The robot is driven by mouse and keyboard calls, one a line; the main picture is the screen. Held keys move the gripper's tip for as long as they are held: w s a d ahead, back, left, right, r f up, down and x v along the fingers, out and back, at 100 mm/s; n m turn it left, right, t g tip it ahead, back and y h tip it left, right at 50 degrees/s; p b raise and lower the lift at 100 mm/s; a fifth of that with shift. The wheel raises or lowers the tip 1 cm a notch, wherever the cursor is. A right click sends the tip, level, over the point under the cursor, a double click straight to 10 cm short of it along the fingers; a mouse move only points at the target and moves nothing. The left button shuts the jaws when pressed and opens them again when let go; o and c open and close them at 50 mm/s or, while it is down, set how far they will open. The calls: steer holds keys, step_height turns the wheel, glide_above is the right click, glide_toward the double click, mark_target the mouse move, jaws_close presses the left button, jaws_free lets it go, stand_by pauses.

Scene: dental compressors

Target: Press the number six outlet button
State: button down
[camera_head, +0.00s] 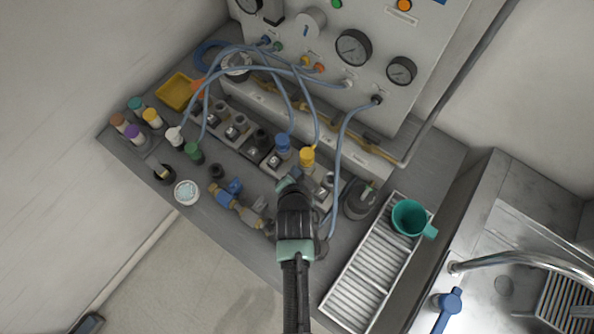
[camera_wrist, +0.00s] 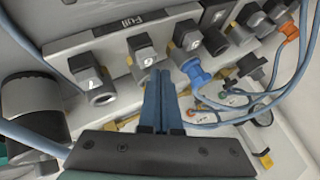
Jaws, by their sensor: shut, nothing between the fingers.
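A row of grey outlet blocks with dark square buttons crosses the wrist view. The button in front of my fingertips (camera_wrist: 147,52) carries a small numeral that looks like a 6. My gripper (camera_wrist: 160,74) is shut and empty, its blue fingers side by side. The tips overlap the lower edge of that block in the picture; I cannot tell whether they touch it. A neighbouring button (camera_wrist: 87,72) lies to the left and another (camera_wrist: 188,36) to the right. In the head view, my gripper (camera_head: 290,184) hangs over the near end of the row and hides part of it.
A blue fitting (camera_wrist: 196,74) and blue hoses lie close right of my fingers. A dark cylinder (camera_wrist: 34,108) stands at left. In the head view, a white rack (camera_head: 362,270) with a green cup (camera_head: 409,217) stands right, and a gauge panel (camera_head: 340,60) rises behind.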

steer(key=shift+r, duration=0.1)
step_height(320, 180, up, 5)
steer(key=p, duration=0.4)
steer(key=shift+r+p, duration=0.1)
steer(key=shift+p, duration=0.25)
stand_by(0.8)
